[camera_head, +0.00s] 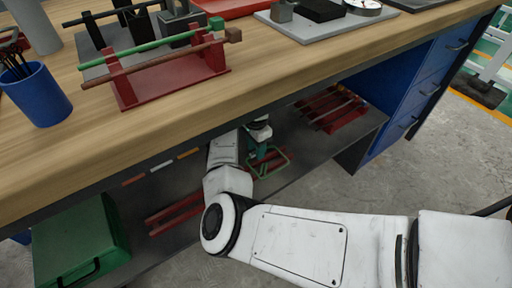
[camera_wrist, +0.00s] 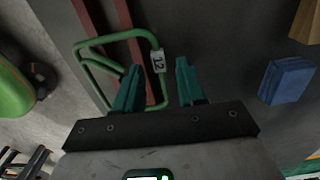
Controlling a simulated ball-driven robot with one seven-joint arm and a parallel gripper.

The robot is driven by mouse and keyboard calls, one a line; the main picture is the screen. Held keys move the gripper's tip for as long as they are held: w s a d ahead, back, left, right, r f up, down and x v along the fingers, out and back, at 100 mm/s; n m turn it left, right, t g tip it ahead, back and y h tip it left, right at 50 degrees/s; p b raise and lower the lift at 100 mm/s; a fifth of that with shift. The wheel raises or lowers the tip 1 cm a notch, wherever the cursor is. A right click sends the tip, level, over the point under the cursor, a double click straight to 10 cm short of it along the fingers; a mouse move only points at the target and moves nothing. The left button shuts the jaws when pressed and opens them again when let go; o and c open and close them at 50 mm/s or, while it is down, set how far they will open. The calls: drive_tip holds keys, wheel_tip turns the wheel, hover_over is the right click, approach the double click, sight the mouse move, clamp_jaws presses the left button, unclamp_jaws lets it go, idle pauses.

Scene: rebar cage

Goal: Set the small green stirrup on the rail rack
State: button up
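The small green stirrup (camera_head: 270,164) is a bent green loop on the lower shelf under the bench. In the wrist view the stirrup (camera_wrist: 85,46) carries a white tag marked 12 and lies across two red rails (camera_wrist: 126,25), seemingly the rail rack. The rails (camera_head: 175,215) also show in the head view, running behind my arm. I cannot tell whether the stirrup touches them. My gripper (camera_wrist: 158,66) has teal fingers spread apart, with the tagged side of the stirrup between or just beyond the tips. In the head view my gripper (camera_head: 262,151) is partly hidden by my wrist.
The bench top (camera_head: 150,120) overhangs my arm. A green case (camera_head: 80,245) stands at the lower left. Another red rack with bars (camera_head: 332,108) lies deeper right on the shelf. Blue drawers (camera_head: 425,85) close the right side. A blue block (camera_wrist: 287,80) lies right in the wrist view.

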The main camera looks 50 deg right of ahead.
wheel_tip(320, 180, up, 7)
drive_tip(key=p, duration=0.2)
drive_tip(key=shift+r+p, duration=0.15)
drive_tip(key=shift+p, duration=0.25)
drive_tip(key=s+d+n, duration=0.1)
drive_tip(key=s, duration=0.1)
drive_tip(key=s+d+n+h, duration=0.1)
drive_tip(key=d, duration=0.1)
drive_tip(key=s+d+f+h, duration=0.1)
drive_tip(key=s+d, duration=0.1)
drive_tip(key=shift+s+d+n, duration=0.1)
drive_tip(key=shift+s+n, duration=0.2)
drive_tip(key=shift+n, duration=0.1)
drive_tip(key=s+a+f+n+y, duration=0.1)
drive_tip(key=s+a+f+n, duration=0.3)
drive_tip(key=s+a+n, duration=0.5)
drive_tip(key=s+a+f+n+t, duration=0.1)
drive_tip(key=s+a+f+n, duration=0.3)
drive_tip(key=s+a+n, duration=0.5)
drive_tip(key=s+a, duration=0.2)
drive_tip(key=shift+s+a+y, duration=0.15)
drive_tip(key=shift+s+y, duration=0.25)
